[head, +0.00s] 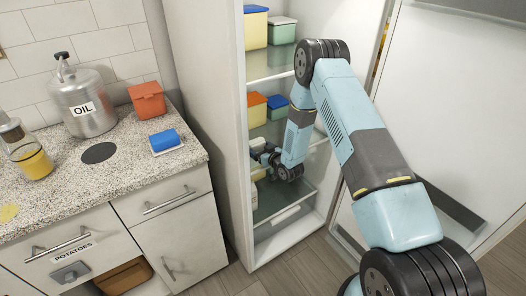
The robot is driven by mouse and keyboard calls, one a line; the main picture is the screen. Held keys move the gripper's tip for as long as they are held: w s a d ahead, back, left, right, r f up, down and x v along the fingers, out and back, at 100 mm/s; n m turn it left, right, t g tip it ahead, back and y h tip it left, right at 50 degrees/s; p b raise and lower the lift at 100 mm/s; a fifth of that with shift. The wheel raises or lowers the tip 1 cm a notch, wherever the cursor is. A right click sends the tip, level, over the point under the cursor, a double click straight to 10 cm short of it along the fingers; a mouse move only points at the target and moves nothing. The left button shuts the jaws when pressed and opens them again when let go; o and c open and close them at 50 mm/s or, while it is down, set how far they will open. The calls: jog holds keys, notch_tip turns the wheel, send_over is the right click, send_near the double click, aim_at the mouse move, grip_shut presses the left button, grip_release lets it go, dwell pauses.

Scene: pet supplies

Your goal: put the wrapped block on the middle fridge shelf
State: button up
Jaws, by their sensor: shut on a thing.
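My gripper (264,157) is inside the open fridge, near its left wall and below the containers on the middle shelf (270,131). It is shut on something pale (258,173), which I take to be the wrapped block. My gripper hides much of it, so its shape and wrapping are unclear. I cannot tell whether it touches a shelf. The middle shelf holds an orange-lidded yellow container (257,110) and a blue-lidded green container (277,107). My arm covers the right part of this shelf.
The upper shelf (268,72) holds a yellow tub (256,30) and a green tub (282,33). The fridge door (455,100) stands open at right.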

jog(key=shift+f, duration=0.45)
jog(key=shift+f, duration=0.1)
jog(key=o, duration=0.9)
jog(key=shift+o, duration=0.2)
